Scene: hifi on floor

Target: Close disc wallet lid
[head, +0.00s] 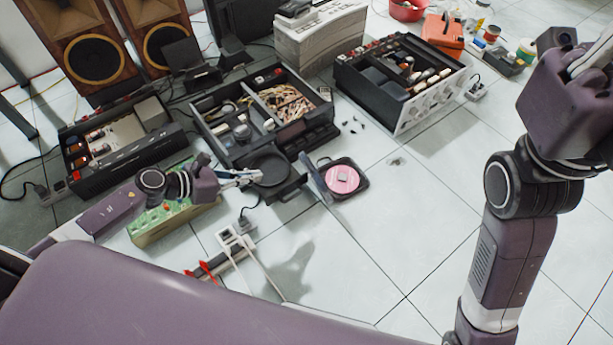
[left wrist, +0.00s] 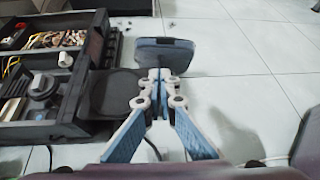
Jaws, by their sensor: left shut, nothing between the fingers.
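The disc wallet (head: 360,184) lies open on the tiled floor, with a pink disc (head: 341,179) inside. Its lid (head: 311,180) stands raised on the wallet's left side. In the left wrist view the lid (left wrist: 165,56) shows as a blue-grey panel just beyond my fingertips and hides the disc. My left gripper (head: 259,175) is shut and empty, left of the lid, over the black round platter. Its fingertips also show in the left wrist view (left wrist: 159,76); I cannot tell whether they touch the lid. My right arm rises at the right edge; its fingers do not show.
A black open hi-fi unit (head: 222,152) with the platter (head: 268,168) stands just left of the wallet. An opened amplifier (head: 400,121) is behind it to the right. A green circuit board (head: 160,222) lies beneath my left arm. The floor to the wallet's right is clear.

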